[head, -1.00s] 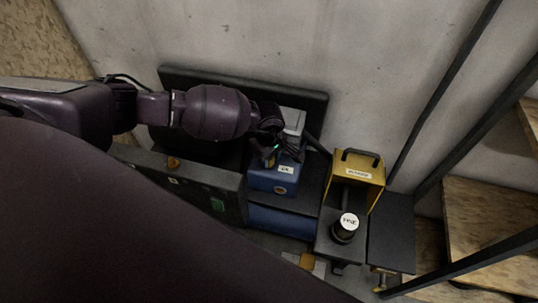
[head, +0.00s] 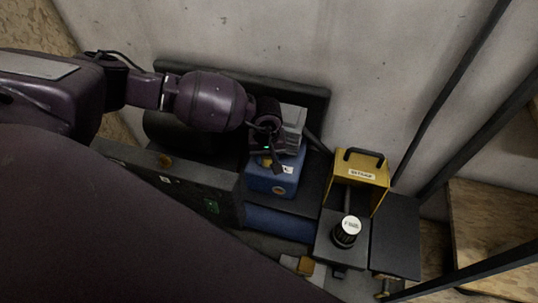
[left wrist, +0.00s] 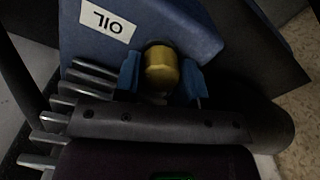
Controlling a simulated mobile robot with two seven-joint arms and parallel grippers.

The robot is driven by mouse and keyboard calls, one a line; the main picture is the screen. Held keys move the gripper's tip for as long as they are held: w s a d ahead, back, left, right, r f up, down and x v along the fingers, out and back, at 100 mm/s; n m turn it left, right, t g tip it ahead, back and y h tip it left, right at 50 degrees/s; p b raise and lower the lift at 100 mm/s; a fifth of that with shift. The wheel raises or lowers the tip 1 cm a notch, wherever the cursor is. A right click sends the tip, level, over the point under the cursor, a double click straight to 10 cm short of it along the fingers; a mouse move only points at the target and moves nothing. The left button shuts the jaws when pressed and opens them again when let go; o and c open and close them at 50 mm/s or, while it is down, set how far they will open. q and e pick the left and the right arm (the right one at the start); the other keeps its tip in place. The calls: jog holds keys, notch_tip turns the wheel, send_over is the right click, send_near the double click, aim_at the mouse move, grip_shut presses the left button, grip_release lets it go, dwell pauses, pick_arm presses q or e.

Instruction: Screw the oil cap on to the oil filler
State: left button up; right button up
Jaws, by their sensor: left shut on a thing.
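The gold oil cap (left wrist: 161,69) is between the two blue finger pads of my left gripper (left wrist: 160,82), which is shut on it. In the left wrist view the cap is close against the blue oil box (left wrist: 200,38) beside its white OIL label (left wrist: 102,20). The filler opening is hidden, so I cannot tell how the cap sits on it. In the head view my left gripper (head: 267,155) is over the top left of the blue box (head: 284,182), and the cap is mostly hidden. My right gripper is not in view.
A dark panel (head: 190,185) with a green label stands left of the blue box. To the right are a yellow box (head: 360,175) with a black handle and a black cylinder with a white labelled top (head: 351,226). A pale wall (head: 250,40) closes the back.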

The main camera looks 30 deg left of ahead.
pick_arm(q)
jog(key=m+b, duration=0.1)
jog(key=m, duration=0.2)
jog(key=shift+f+m, duration=0.1)
jog(key=shift+m, duration=0.2)
jog(key=shift+m+b, duration=0.55)
jog(key=shift+m, duration=0.55)
jog(key=m+b, duration=0.1)
jog(key=m, duration=0.2)
jog(key=shift+w+m+b, duration=0.1)
jog(key=shift+m+b, duration=0.3)
jog(key=shift+m, duration=0.8)
jog(key=shift+r+m, duration=0.2)
jog(key=shift+m, duration=0.3)
